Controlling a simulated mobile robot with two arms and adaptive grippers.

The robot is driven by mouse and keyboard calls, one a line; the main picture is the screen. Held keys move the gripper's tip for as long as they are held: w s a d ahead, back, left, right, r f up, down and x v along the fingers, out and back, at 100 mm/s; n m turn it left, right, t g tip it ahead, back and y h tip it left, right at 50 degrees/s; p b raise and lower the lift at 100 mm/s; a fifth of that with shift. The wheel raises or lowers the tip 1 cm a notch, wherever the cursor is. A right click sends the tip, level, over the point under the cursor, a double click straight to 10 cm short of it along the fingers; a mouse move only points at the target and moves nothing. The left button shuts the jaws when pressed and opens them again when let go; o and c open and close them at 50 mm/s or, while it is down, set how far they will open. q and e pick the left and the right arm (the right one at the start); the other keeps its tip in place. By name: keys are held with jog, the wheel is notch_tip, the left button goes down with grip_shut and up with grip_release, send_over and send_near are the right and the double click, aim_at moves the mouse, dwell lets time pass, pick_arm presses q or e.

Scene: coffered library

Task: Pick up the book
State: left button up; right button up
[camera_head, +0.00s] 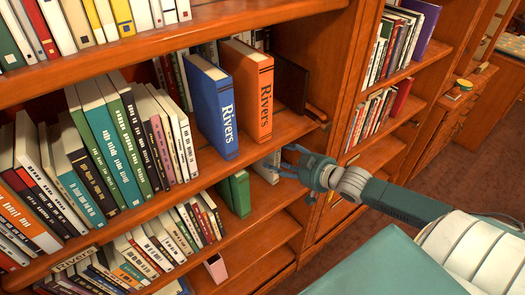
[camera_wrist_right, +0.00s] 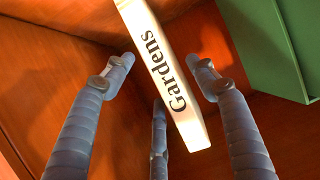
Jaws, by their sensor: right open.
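A white book with "Gardens" on its spine (camera_wrist_right: 168,72) stands tilted in the right wrist view. It appears to be the pale book (camera_head: 265,168) on the shelf below the Rivers books in the head view, partly hidden by my gripper. My right gripper (camera_head: 288,165) reaches into that shelf from the right. In the wrist view its fingers (camera_wrist_right: 166,66) are open, with the spine between the two upper fingers and a third finger below. I cannot tell whether any finger touches the book. My left gripper is not in view.
Green books (camera_head: 239,192) stand just left of the pale book; green also shows at upper right in the wrist view (camera_wrist_right: 275,45). Above stand a blue Rivers book (camera_head: 212,105) and an orange one (camera_head: 250,90). The shelf board (camera_head: 265,205) is bare in front.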

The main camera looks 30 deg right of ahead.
jog(key=shift+x, duration=1.15)
jog(key=shift+w, duration=0.25)
jog(key=shift+a+f, duration=0.1)
grip_shut()
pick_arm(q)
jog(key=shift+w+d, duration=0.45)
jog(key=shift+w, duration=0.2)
pick_arm(e)
jog(key=shift+w, duration=0.1)
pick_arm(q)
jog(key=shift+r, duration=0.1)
